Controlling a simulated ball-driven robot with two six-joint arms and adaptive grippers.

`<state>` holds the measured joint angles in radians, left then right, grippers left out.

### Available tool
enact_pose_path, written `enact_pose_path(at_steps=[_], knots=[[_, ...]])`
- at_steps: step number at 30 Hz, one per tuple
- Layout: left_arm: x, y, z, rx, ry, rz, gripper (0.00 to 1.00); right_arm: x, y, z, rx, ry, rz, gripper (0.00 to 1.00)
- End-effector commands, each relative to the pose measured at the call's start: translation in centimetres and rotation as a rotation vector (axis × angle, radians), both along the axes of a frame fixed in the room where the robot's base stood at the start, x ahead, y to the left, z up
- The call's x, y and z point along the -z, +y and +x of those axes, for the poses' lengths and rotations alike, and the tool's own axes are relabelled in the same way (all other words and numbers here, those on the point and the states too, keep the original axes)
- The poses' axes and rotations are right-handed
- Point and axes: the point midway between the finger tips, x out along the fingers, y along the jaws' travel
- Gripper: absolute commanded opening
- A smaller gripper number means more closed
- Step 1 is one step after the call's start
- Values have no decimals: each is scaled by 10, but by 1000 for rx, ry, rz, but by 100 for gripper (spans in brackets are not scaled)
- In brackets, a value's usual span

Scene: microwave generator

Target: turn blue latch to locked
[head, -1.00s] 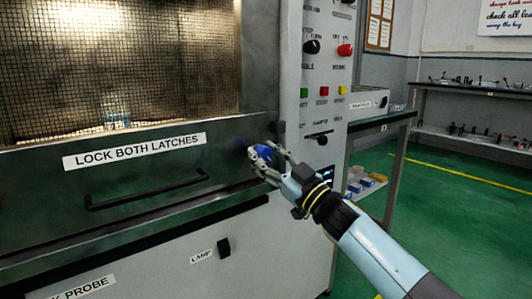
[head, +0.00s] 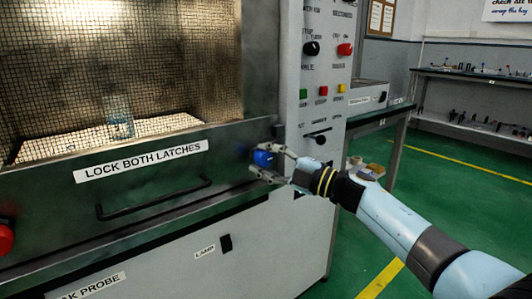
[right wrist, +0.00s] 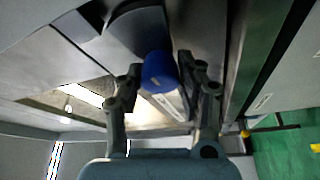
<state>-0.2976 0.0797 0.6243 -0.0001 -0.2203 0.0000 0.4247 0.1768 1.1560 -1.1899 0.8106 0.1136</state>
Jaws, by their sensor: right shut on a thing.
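The blue latch (head: 263,157) is a round knob at the right end of the dark door frame. My right gripper (head: 268,161) reaches it from the right, with one finger above and one below it. In the right wrist view the blue latch (right wrist: 159,72) sits between the fingertips of my right gripper (right wrist: 158,75), which is shut on it. The fingers partly hide the latch in the head view, and I cannot tell whether it is locked. My left gripper is not in view.
A red knob (head: 5,238) shows at the left edge. The door has a black handle (head: 155,200) and a mesh window with a clear container (head: 119,118) behind it. A control panel (head: 318,88) with buttons and knobs stands right of the door. The green floor (head: 440,190) at right is mostly clear.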

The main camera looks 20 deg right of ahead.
Motion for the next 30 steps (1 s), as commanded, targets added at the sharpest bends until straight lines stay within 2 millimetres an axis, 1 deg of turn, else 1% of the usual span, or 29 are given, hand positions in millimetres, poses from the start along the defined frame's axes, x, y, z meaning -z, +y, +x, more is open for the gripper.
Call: enact_pose_path(at_steps=[1, 6, 15, 21, 30], knots=[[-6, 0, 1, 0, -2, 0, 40, -3, 0, 0, 0, -13, -41, 4], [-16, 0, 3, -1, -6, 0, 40, -2, 0, 0, -1, -64, -180, 4], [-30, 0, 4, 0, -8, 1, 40, 0, 0, -1, -1, -130, -367, 4], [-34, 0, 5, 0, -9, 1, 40, 1, 0, -1, -1, -154, -434, 4], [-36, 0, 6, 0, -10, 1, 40, 2, 0, -1, -1, -166, -467, 4]])
